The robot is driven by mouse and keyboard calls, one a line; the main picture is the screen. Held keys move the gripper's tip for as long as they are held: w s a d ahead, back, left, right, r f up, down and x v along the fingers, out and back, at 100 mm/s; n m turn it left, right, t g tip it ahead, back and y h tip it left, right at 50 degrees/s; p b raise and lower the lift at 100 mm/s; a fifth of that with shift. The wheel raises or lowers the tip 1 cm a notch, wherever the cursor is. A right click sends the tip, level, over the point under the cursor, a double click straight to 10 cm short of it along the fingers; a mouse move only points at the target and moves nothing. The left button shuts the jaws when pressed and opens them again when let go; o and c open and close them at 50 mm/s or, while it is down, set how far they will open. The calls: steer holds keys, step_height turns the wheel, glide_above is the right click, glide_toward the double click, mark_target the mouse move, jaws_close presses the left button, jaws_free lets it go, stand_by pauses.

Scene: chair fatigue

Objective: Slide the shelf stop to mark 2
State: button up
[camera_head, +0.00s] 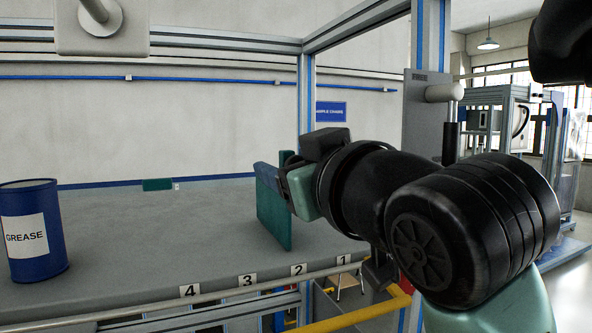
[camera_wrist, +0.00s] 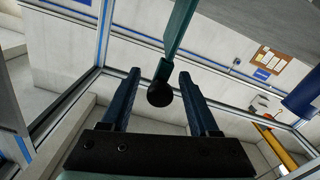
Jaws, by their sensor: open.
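The shelf stop is an upright green panel (camera_head: 274,215) on the grey shelf (camera_head: 190,225), near the front edge by the marks 2 (camera_head: 299,269) and 1 (camera_head: 343,260). Its exact mark is hard to tell. In the wrist view a teal bar (camera_wrist: 177,30) ends in a round black knob (camera_wrist: 159,94). My gripper (camera_wrist: 158,75) is open, with a dark blue finger on each side of the knob and visible gaps.
A blue grease drum (camera_head: 35,230) stands at the shelf's left. A small green block (camera_head: 157,184) lies at the back. Marks 3 (camera_head: 247,281) and 4 (camera_head: 190,291) follow leftward along the front rail. The shelf between drum and panel is clear. A frame post (camera_head: 304,110) rises behind the panel.

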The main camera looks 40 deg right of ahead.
steer(key=v, duration=1.2)
steer(key=shift+a, duration=0.1)
steer(key=w+a+f+t+y+b, duration=0.25)
steer(key=w+a+t+b, duration=0.35)
steer(key=a, duration=0.6)
steer(key=s+a+f+t+y+b, duration=0.1)
steer(key=s+a+t+b, duration=0.1)
steer(key=a, duration=0.7)
steer(key=shift+a+f+t+b, duration=0.25)
steer(key=shift+a+t+b, duration=0.15)
steer(key=shift+t+b, duration=0.45)
steer(key=shift+y, duration=0.25)
